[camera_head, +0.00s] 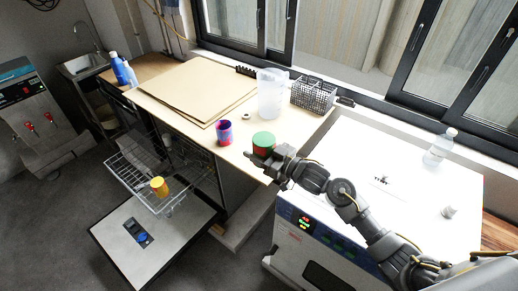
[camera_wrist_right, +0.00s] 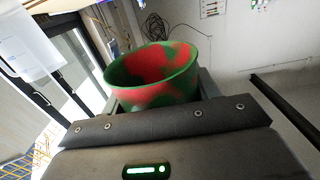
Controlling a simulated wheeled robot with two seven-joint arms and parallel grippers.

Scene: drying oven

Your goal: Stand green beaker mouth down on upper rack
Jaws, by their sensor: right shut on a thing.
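The green beaker (camera_head: 263,141), green with red patches, is held in my right gripper (camera_head: 266,155) near the front edge of the wooden counter. In the head view a plain green end faces up. In the right wrist view the beaker (camera_wrist_right: 155,80) shows its open mouth on the side away from the gripper body. I cannot tell whether it touches the counter. The wire upper rack (camera_head: 128,163) is pulled out over the open door at the left, apart from the beaker. My left gripper is not in view.
A yellow cup (camera_head: 159,186) stands in the rack. A purple-blue cup (camera_head: 224,132), clear pitcher (camera_head: 271,95), black wire basket (camera_head: 313,95) and brown boards (camera_head: 190,88) are on the counter. The open door (camera_head: 115,236) holds a dark item (camera_head: 138,231). A white machine (camera_head: 330,235) stands right.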

